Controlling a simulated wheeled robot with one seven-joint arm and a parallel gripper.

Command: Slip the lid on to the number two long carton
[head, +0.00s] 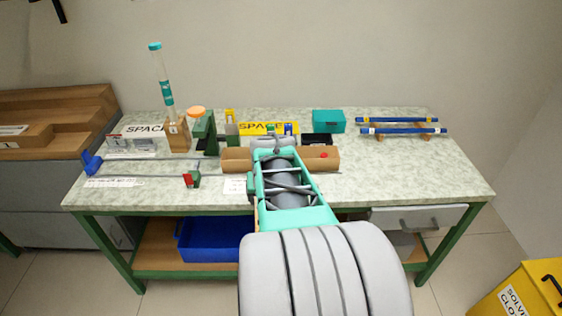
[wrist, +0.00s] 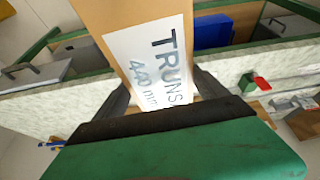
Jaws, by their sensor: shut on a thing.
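My gripper (wrist: 160,88) is shut on a brown labelled piece (wrist: 105,15), with a finger on each side of it. Its white label reads "TRUNS" and "440 mm", partly cut off. I cannot tell whether this piece is the lid or a carton. In the head view my arm hides the gripper and most of the piece. A long brown body (head: 238,159) lies across the middle of the bench behind my arm, with a red dot near its right end. No number two shows on it, and its middle is hidden.
A wooden stand (head: 179,136) marked 1 holds a tall clear tube (head: 162,78). A green stand (head: 207,133), a teal box (head: 329,121) and blue rods (head: 402,130) are at the back. A grey bar (head: 150,176) lies front left. The bench's right front is clear.

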